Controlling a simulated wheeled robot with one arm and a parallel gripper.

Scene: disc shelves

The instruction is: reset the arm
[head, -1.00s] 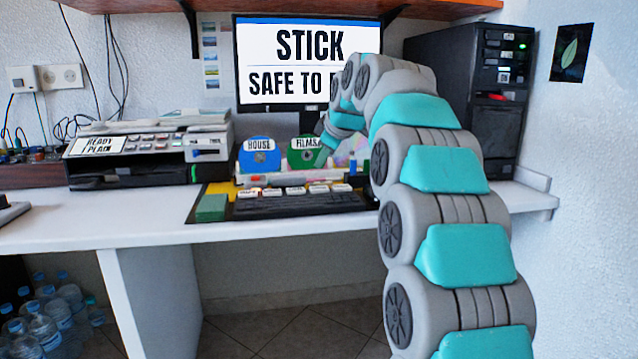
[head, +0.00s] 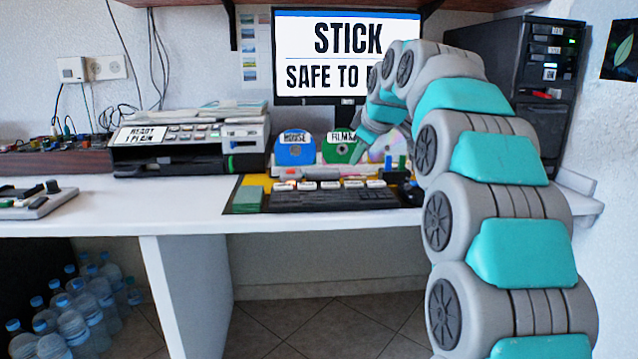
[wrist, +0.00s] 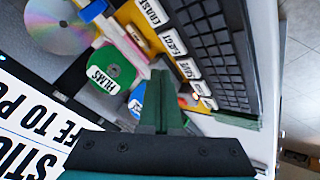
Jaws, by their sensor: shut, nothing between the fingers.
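My gripper (wrist: 162,78) is shut and empty; its two green fingers lie side by side in the wrist view. In the head view my gripper (head: 362,145) hangs over the desk in front of the monitor, next to the discs. The green FILMS disc (wrist: 110,71) is left of the fingers in the wrist view and also shows in the head view (head: 336,147). The blue HOUSE disc (head: 294,149) stands left of it. In the wrist view, the fingers cover part of a blue disc. My arm is bent over from the right.
A monitor (head: 346,55) stands behind. A keyboard (head: 331,198) and a green block (head: 248,199) lie in front. A printer-like machine (head: 190,142) is at left, a black tower (head: 527,85) at right. Bottles (head: 85,310) stand below.

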